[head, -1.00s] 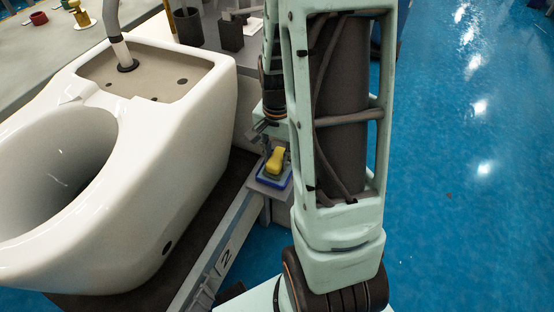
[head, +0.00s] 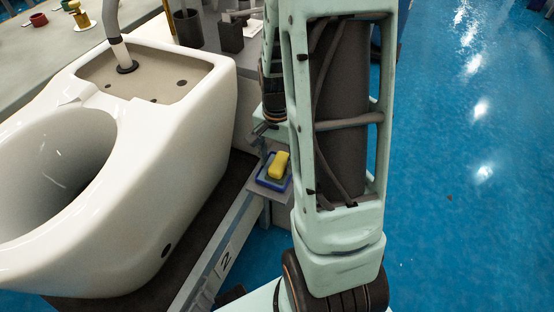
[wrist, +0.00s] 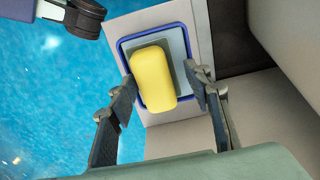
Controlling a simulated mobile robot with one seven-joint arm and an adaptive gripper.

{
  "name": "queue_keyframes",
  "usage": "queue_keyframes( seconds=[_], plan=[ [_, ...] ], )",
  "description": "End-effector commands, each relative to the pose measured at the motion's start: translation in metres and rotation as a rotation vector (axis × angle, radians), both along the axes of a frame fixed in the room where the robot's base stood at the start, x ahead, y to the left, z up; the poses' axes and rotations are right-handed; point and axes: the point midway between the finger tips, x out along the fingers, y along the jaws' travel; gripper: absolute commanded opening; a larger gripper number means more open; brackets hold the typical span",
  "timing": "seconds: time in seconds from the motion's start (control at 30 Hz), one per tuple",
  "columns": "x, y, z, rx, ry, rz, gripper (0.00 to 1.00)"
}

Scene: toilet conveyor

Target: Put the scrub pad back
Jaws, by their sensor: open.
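The scrub pad (wrist: 153,78) has a yellow body, with a dark grey-green edge showing beside it in the wrist view. It lies inside the blue-rimmed tray (wrist: 125,50), slightly turned to the tray's sides. It also shows in the head view (head: 279,165), on the tray just right of the white toilet. My gripper (wrist: 163,82) is open, with one finger on each side of the pad. Visible gaps separate the fingers from it. In the head view my arm hides most of the gripper.
The white toilet (head: 190,120) stands on the conveyor left of the tray. A grey ledge (wrist: 185,14) bears the tray. A conveyor frame marked 2 (head: 225,262) runs below. Dark cups (head: 188,27) stand behind. Blue floor (head: 470,180) is open at right.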

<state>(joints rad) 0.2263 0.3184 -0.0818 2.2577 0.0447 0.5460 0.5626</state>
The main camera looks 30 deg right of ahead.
Motion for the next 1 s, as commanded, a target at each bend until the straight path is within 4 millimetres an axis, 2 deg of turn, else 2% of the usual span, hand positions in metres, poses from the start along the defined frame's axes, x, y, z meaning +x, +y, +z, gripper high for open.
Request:
queue_keyframes(
  seconds=[0.3, 0.5, 0.7, 1.0],
  plan=[
    [0.001, 0.000, 0.068, -0.002, -0.007, 0.002, 0.46],
    [-0.001, 0.000, 0.103, -0.002, -0.005, 0.000, 0.46],
    [-0.002, 0.001, 0.118, 0.000, -0.003, 0.000, 0.46],
    [-0.002, 0.001, 0.119, 0.000, -0.001, 0.000, 0.46]
  ],
)
